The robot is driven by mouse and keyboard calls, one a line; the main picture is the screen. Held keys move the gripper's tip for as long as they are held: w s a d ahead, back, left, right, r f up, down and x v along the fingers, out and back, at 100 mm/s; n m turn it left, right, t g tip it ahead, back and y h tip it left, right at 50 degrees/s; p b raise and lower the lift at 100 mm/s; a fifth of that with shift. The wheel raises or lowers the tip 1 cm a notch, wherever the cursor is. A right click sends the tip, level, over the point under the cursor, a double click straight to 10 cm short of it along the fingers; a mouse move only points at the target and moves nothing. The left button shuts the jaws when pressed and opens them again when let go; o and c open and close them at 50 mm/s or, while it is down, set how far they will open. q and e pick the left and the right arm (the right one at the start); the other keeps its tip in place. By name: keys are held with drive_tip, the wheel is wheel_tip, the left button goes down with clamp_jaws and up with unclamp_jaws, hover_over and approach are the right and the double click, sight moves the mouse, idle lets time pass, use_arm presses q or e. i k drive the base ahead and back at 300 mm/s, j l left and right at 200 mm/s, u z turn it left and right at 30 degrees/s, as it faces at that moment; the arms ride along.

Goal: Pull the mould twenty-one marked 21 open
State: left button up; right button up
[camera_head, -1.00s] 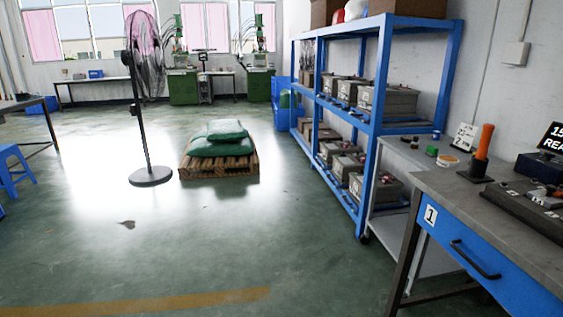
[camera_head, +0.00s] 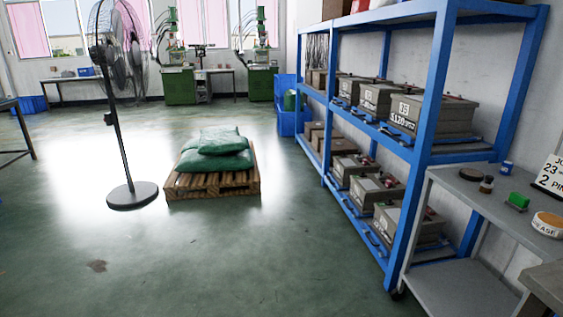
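Several grey box moulds stand on the blue rack (camera_head: 433,115) at the right. On the lower shelf are more moulds, the nearest one (camera_head: 408,222) with a pale label on top. I cannot make out a 21 on any of them. Neither of my grippers shows in the view.
A grey side table (camera_head: 500,196) with small items stands right of the rack. A fan (camera_head: 130,190) and a wooden pallet (camera_head: 213,188) with green sacks (camera_head: 217,150) stand on the left. The floor between pallet and rack is clear.

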sight(344, 167)
drive_tip(key=i, duration=2.5)
drive_tip(key=i+j, duration=0.1)
drive_tip(key=i, duration=2.4)
drive_tip(key=i+z, duration=0.55)
